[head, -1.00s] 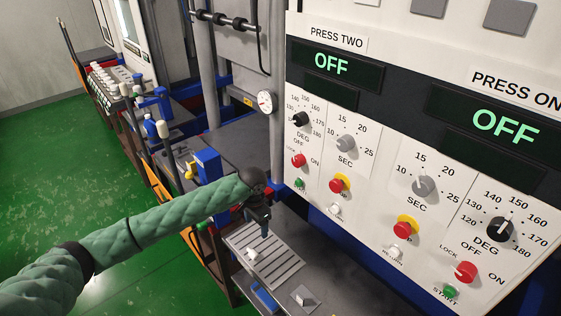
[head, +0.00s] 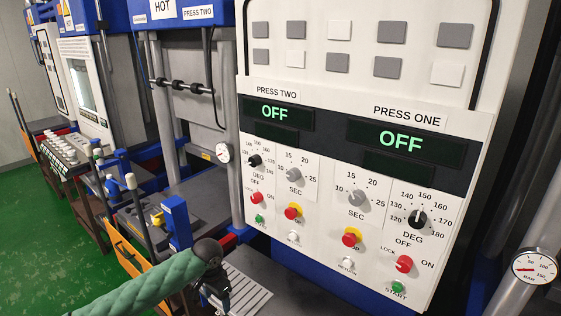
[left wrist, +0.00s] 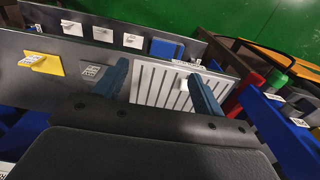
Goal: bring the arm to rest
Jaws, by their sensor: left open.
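My left arm, in a green quilted sleeve, comes in along the bottom of the head view. Its dark left gripper (head: 214,288) hangs low beside the slotted grey plate (head: 245,290), below the control panel. In the left wrist view its two blue fingers (left wrist: 158,72) are apart with nothing held between them. The slotted plate (left wrist: 165,88) lies beyond the fingers there. My right gripper is in neither view.
The white control panel (head: 330,160) fills the middle, with knobs, buttons and two displays reading OFF. A gauge (head: 535,266) stands at the right. A blue block (head: 176,220) stands near my forearm. The green floor (head: 60,240) at left is open.

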